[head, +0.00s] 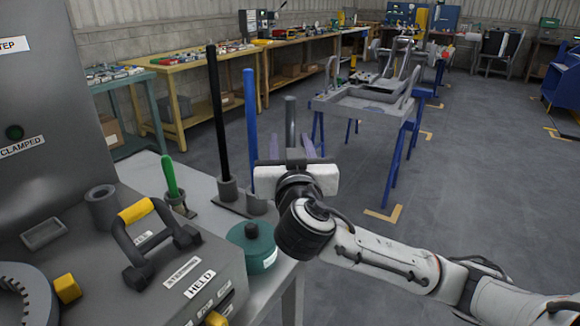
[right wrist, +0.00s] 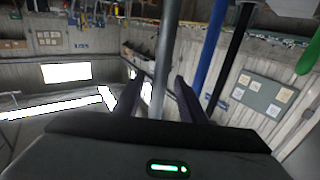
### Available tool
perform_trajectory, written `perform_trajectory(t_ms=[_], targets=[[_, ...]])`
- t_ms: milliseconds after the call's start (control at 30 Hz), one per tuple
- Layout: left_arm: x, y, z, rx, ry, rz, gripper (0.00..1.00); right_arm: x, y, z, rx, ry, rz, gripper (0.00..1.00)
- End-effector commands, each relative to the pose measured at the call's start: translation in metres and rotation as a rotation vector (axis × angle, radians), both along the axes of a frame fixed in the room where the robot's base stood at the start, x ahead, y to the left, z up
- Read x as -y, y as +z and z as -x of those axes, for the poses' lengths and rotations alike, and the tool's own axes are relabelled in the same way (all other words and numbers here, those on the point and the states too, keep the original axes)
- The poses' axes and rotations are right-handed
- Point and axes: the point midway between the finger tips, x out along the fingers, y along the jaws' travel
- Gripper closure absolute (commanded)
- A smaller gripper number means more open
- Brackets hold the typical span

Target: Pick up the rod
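Three upright rods stand by the bench edge in the head view: a black rod (head: 218,110), a blue rod (head: 250,125) and a shorter grey rod (head: 290,118). My right gripper (head: 291,146) is open, its two purple-grey fingers on either side of the grey rod's line. In the right wrist view the grey rod (right wrist: 165,55) runs through the gap between the open fingers (right wrist: 158,98); I cannot tell how deep it sits. The blue rod (right wrist: 212,45) and black rod (right wrist: 234,60) are beside the fingers. The grey rod's base is hidden by my gripper. My left gripper is out of view.
A green-handled tool (head: 171,178) stands left of the rods. A teal round container (head: 252,245) sits in front of them. A grey fixture with a yellow-gripped handle (head: 137,212) fills the near left. A chassis on blue stands (head: 360,115) is beyond.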

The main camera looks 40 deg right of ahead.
Motion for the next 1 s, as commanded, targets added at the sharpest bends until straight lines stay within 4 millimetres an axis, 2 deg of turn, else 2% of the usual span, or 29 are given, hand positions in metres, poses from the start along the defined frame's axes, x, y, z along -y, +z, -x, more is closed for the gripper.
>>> perform_trajectory(t_ms=[100, 200, 500, 567, 733, 1000], targets=[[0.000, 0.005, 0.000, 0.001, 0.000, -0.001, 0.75, 0.013, 0.003, -0.016, 0.001, -0.005, 0.004, 0.62], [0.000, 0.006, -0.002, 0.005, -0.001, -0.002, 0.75, 0.019, 0.001, -0.027, 0.000, -0.002, 0.002, 0.62], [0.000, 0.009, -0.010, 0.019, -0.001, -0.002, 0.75, 0.022, 0.000, -0.033, 0.000, 0.001, 0.000, 0.62], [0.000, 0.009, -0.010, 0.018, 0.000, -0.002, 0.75, 0.022, 0.000, -0.033, 0.000, 0.001, 0.000, 0.69], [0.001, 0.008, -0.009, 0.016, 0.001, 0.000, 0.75, 0.021, 0.000, -0.033, -0.001, 0.001, 0.001, 0.98], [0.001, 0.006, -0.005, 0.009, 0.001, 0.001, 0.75, 0.021, 0.000, -0.032, -0.001, 0.001, 0.000, 1.00]])
